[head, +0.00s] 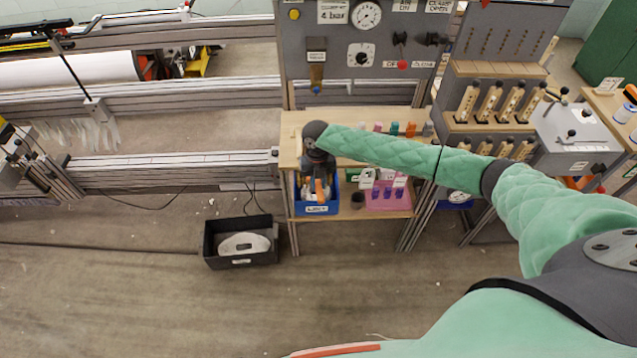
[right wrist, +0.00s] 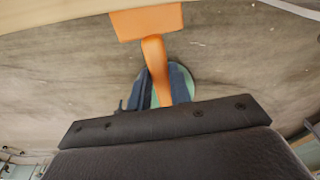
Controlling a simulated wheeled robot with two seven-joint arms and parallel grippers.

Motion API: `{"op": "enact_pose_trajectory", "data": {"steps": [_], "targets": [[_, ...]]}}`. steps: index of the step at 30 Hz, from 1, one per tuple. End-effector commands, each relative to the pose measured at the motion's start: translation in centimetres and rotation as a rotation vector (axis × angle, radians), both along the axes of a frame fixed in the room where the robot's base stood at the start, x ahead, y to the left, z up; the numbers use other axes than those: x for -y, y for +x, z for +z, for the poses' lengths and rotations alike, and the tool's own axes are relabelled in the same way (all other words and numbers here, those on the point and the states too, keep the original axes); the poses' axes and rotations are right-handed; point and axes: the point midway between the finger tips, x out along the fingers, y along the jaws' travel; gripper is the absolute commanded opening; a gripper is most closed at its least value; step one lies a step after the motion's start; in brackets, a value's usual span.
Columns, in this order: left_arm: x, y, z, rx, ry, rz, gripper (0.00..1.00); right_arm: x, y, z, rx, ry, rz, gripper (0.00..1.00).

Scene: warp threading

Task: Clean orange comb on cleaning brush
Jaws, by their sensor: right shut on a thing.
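My right gripper (head: 318,178) reaches down over the front left edge of the small wooden bench and is shut on the orange comb. The comb shows in the right wrist view (right wrist: 155,65), its handle between the dark blue fingers (right wrist: 160,92) and its wide flat head pointing away from them. In the head view only a small orange part (head: 320,190) shows below the gripper, in front of a blue bin. I cannot make out a cleaning brush for certain in either view. My left gripper is not in view.
The blue bin (head: 317,210) and a pink tray (head: 388,203) with small bottles stand on the lower shelf. Small coloured pieces (head: 394,128) stand on the wooden bench top (head: 291,130). A black crate (head: 212,250) with a white item lies on the floor. Open floor lies left.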

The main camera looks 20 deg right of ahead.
Motion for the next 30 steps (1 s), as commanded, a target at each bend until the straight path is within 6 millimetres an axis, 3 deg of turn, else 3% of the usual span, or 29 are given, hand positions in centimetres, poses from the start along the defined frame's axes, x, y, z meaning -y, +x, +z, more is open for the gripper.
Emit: {"op": "enact_pose_trajectory", "data": {"steps": [30], "targets": [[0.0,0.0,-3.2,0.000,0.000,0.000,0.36,0.0,-0.1,-6.6,0.004,-0.001,-0.002,0.00]]}}
